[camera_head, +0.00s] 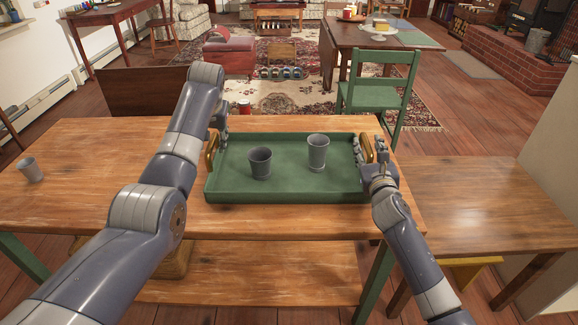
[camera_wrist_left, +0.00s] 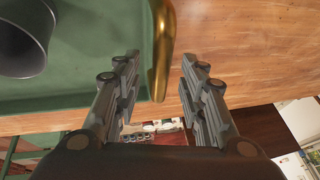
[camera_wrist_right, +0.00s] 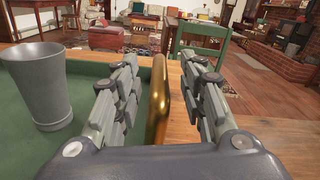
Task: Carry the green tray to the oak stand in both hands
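The green tray (camera_head: 290,190) rests on a wooden table, with two grey cups (camera_head: 260,163) (camera_head: 318,152) standing in it. It has a brass handle at each end. My left gripper (camera_head: 219,132) is at the left handle (camera_head: 211,150); in the left wrist view this handle (camera_wrist_left: 161,50) shows between the spread fingers. My right gripper (camera_head: 371,152) is at the right handle (camera_head: 366,148); in the right wrist view this handle (camera_wrist_right: 158,105) shows between the spread fingers, touching neither visibly. A lower wooden stand (camera_head: 490,195), seemingly the oak one, is to the right.
A green chair (camera_head: 378,85) stands beyond the table. The stand's top looks clear. A pale panel (camera_head: 545,150) rises at far right.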

